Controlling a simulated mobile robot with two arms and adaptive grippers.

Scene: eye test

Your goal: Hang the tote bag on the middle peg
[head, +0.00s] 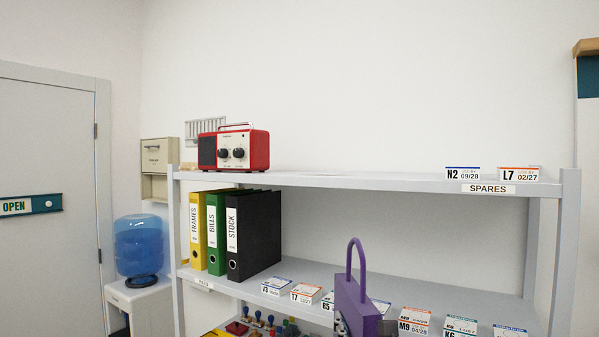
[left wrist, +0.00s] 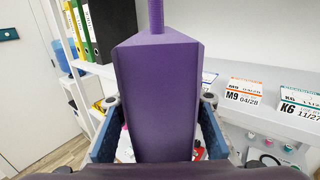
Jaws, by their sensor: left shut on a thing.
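A purple tote bag (head: 357,306) with a tall looped handle is in front of the shelf unit, upright, at the lower middle of the head view. It fills the middle of the left wrist view (left wrist: 156,85). My left gripper (left wrist: 157,128) is shut on the bag's body, with a blue finger on each side of it. In the head view only a small part of this gripper shows, at the lower edge beside the bag. I cannot make out any pegs in either view. My right gripper is not in view.
The grey shelf unit (head: 380,181) bears a red radio (head: 233,150) on top, and black (head: 253,235), green and yellow binders below. Several labelled small boxes (head: 413,321) line the middle shelf near the bag. A water cooler (head: 139,247) stands at left by the door.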

